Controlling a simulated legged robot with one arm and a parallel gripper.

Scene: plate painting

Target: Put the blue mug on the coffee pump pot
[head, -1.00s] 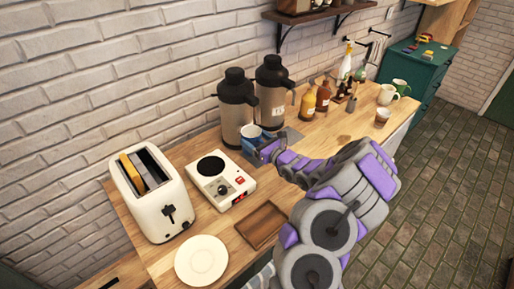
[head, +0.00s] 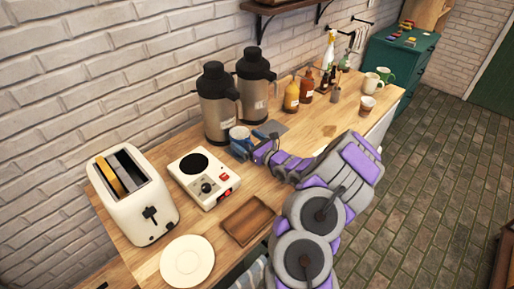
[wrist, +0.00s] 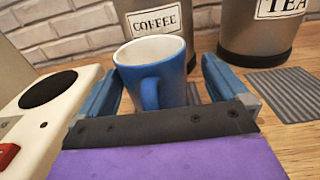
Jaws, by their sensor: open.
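The blue mug (wrist: 152,72), white inside, stands upright between the spread fingers of my gripper (wrist: 160,95) in the wrist view, its handle towards me. In the head view the mug (head: 240,135) is partly hidden by my gripper (head: 255,148). My gripper is open around the mug, and I cannot tell whether a finger touches it. The coffee pump pot (wrist: 187,20), labelled COFFEE, stands just behind the mug. In the head view it is the nearer steel pot (head: 215,110) with a black top.
The tea pot (head: 254,85) stands right of the coffee pot, a grey ribbed mat (wrist: 284,93) before it. The hot plate (head: 203,178) is close on the left, then the toaster (head: 133,205). A wooden tray (head: 248,220) and white plate (head: 187,262) lie nearer.

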